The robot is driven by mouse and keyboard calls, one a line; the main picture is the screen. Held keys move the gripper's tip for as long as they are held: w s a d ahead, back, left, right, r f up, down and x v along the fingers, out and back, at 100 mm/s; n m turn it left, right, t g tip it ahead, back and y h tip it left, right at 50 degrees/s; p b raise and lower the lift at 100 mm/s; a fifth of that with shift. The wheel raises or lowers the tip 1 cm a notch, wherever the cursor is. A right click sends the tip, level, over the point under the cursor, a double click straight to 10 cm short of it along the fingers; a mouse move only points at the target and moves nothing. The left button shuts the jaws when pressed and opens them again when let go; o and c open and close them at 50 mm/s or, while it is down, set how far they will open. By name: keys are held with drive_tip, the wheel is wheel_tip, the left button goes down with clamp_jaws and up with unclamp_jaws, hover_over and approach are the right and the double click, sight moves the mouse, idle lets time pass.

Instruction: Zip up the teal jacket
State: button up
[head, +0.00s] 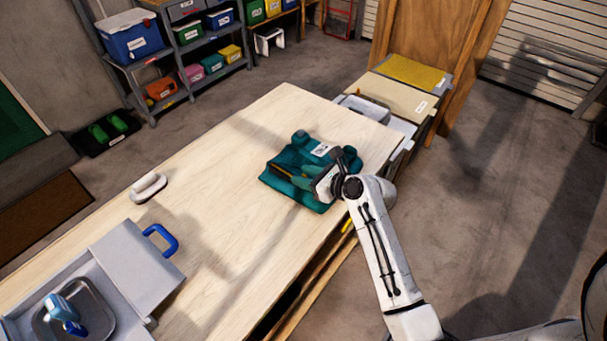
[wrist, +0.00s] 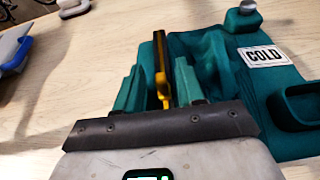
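The teal jacket (head: 286,158) lies on the pale wooden table, beneath and around my gripper. In the wrist view the jacket (wrist: 216,58) has a white "COLD" label (wrist: 263,55), a raised knob at the top and a pocket-like part at right. A yellow upright strip or tab (wrist: 160,68) stands near the jacket's left side; I cannot tell whether it is the zip pull. My gripper (wrist: 157,82) has two teal fingers, spread apart with the yellow piece between them. A gap shows at the left finger; contact at the right is unclear. The head view shows my gripper (head: 302,172) low over the jacket.
The wooden table (head: 225,150) is clear left of the jacket. A white-handled item (head: 148,187) and a grey bin with a blue handle (head: 130,262) are farther left. Boxes and trays (head: 400,98) stand beyond the table's right end. Shelves (head: 170,65) are behind.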

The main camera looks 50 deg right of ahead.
drive_tip(key=shift+w+f, duration=0.2)
drive_tip(key=shift+w, duration=0.15)
clamp_jaws()
idle(0.5)
